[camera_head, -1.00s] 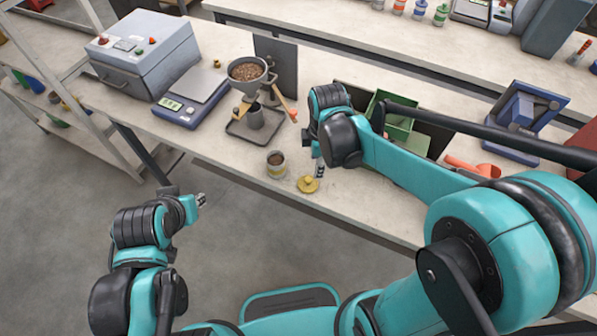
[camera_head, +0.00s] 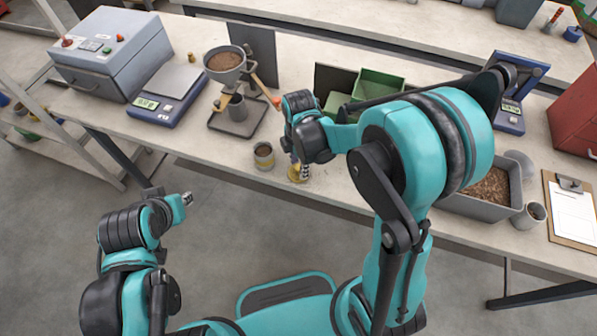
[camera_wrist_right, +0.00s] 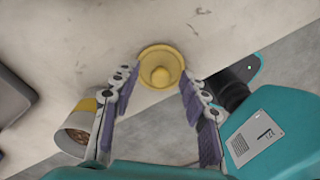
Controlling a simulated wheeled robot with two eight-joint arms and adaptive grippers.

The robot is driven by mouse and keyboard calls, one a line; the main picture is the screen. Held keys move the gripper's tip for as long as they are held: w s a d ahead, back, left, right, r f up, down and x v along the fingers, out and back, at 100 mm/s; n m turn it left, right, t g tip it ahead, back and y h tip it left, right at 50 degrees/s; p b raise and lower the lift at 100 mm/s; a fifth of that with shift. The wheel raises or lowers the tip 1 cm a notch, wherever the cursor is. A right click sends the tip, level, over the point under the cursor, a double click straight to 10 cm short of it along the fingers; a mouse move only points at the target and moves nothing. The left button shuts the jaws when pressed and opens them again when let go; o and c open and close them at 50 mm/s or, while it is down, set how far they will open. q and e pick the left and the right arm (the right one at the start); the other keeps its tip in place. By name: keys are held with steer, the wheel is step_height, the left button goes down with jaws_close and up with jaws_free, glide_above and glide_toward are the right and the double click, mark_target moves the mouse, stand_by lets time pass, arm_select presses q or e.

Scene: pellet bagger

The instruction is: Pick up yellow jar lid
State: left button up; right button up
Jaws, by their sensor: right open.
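The yellow jar lid (camera_head: 298,178) lies near the front edge of the bench, partly hidden by my right gripper (camera_head: 298,167) in the head view. My right gripper (camera_wrist_right: 158,74) is open, with a finger on either side of the lid; no clear contact shows. The open jar (camera_head: 264,156) with a yellow band stands just left of the lid; it also shows in the wrist view (camera_wrist_right: 77,130). My left gripper (camera_head: 187,198) is empty-looking, off the bench's front, its jaws too small to judge.
A funnel on a stand (camera_head: 225,62) is behind the jar, with a scale (camera_head: 168,95) to its left. Green bins (camera_head: 375,90) stand behind my right arm. A grey tray of pellets (camera_head: 470,205) and a clipboard (camera_head: 573,212) are at the right.

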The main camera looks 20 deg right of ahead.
steer(key=shift+r, duration=0.1)
steer(key=c, duration=0.9)
